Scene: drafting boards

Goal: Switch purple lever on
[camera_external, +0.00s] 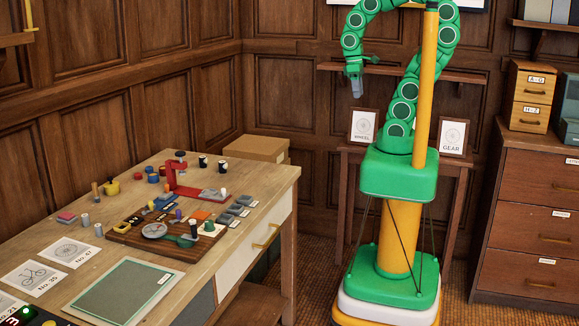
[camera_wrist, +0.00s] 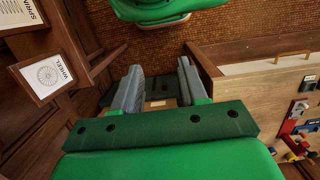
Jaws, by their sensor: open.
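A dark wooden board (camera_external: 130,236) with several small controls lies on the desk. A small purple knob (camera_external: 179,213), which looks like the purple lever, stands among them. It is too small to tell its position. My gripper (camera_external: 356,88) hangs pointing down in front of the back wall, well to the right of the desk and above its top. In the wrist view my gripper (camera_wrist: 159,82) is open with nothing between its fingers. I cannot make out the purple lever in the wrist view.
The desk (camera_external: 285,174) also bears a red stamp-like device (camera_external: 172,172), several small pots, cards and a green mat (camera_external: 124,291). A side table with framed WHEEL (camera_external: 363,126) and GEAR (camera_external: 453,137) pictures stands behind my base. A drawer cabinet (camera_external: 530,205) is at right. Floor shows between desk and base.

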